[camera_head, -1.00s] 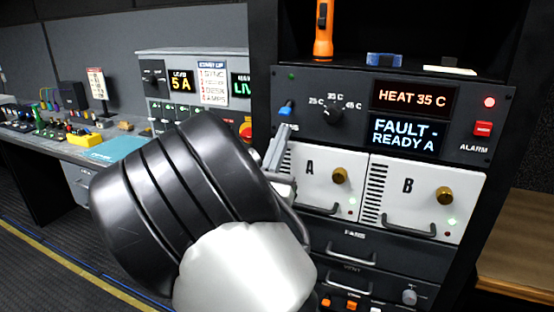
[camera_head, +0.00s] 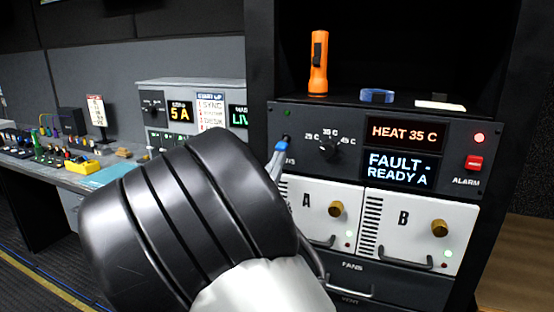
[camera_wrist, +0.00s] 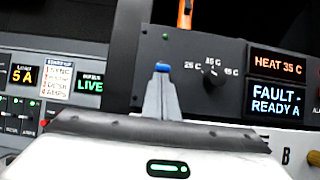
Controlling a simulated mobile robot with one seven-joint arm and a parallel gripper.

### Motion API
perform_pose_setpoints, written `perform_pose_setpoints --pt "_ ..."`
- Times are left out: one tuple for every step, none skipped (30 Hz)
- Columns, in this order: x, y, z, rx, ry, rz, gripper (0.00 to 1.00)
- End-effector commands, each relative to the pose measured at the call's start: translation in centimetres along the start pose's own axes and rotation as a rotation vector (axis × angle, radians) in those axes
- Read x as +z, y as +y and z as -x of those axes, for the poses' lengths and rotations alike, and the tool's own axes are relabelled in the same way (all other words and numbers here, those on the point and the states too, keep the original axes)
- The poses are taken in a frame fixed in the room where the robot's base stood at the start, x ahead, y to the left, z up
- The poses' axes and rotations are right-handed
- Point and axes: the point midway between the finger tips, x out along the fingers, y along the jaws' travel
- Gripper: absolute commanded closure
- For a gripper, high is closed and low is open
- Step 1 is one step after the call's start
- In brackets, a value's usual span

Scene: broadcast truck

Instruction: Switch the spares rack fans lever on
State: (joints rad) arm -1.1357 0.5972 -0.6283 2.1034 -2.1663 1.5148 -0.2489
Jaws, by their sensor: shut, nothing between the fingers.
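The spares rack fans lever (camera_head: 282,145) is a small toggle with a blue tip, on the upper left of the dark rack panel (camera_head: 350,113). In the head view its blue end hangs down and left from its dark pivot. My gripper (camera_head: 275,160) is shut and empty, with its fingertips at the underside of the blue tip. In the wrist view the lever's blue tip (camera_wrist: 161,67) shows just above the closed fingertips (camera_wrist: 161,82). They look to be touching or nearly so. The fingers hide the lever's lower side and part of its label.
A temperature knob (camera_head: 329,147), HEAT 35 C display (camera_head: 405,133), FAULT - READY A display (camera_head: 402,168) and red alarm switch (camera_head: 474,162) sit right of the lever. White fan units (camera_head: 325,205) are below. An orange torch (camera_head: 318,70) stands on the shelf above.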

Motion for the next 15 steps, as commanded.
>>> perform_pose_setpoints --pt "0.2 0.0 -0.1 -0.001 0.007 0.000 1.00" --pt "0.2 0.0 -0.1 -0.001 0.011 0.000 1.00" --pt "0.3 -0.1 -0.1 -0.001 0.016 0.000 1.00" --pt "0.3 -0.1 -0.1 -0.001 0.021 0.000 1.00" --pt "0.4 -0.1 -0.1 -0.002 0.025 0.000 1.00" --pt "0.4 -0.1 -0.1 -0.002 0.032 0.000 1.00" --pt "0.5 -0.1 -0.1 -0.002 0.037 0.000 1.00" --pt "0.5 -0.1 -0.1 -0.002 0.041 0.000 1.00" --pt "0.6 -0.1 -0.1 -0.001 0.048 0.000 1.00" --pt "0.7 -0.1 -0.1 -0.001 0.055 0.000 1.00" --pt "0.8 -0.1 -0.2 -0.001 0.062 0.000 1.00" --pt "1.0 -0.1 -0.2 -0.001 0.074 0.000 1.00" --pt "1.2 -0.1 -0.3 -0.001 0.084 0.000 1.00" --pt "1.3 -0.1 -0.3 -0.001 0.096 0.000 1.00" --pt "1.6 -0.1 -0.3 -0.002 0.114 -0.001 1.00"
